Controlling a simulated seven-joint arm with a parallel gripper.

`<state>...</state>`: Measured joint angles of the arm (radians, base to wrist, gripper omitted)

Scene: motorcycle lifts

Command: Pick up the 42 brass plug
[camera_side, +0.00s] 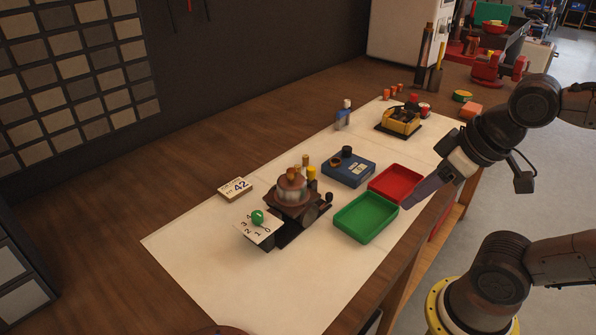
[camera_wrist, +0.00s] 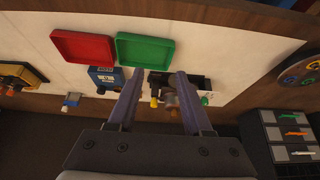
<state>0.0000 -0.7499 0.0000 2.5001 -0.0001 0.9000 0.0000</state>
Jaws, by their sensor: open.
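A dark fixture (camera_side: 290,212) on the white mat carries a round copper-brown body (camera_side: 291,188). Small brass-coloured plugs, one yellowish (camera_side: 312,173) and one browner (camera_side: 305,160), stand at its back; I cannot read a number on either. A card marked 42 (camera_side: 237,188) lies left of the fixture. In the wrist view the copper body (camera_wrist: 171,103) and a yellowish plug (camera_wrist: 154,103) show between my fingers, farther off.
A green tray (camera_side: 365,234) and a red tray (camera_side: 418,183) lie right of the fixture. A yellow-and-black device (camera_side: 399,122) and small parts are farther back. A numbered plate (camera_side: 258,233) with a green knob is at the front.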

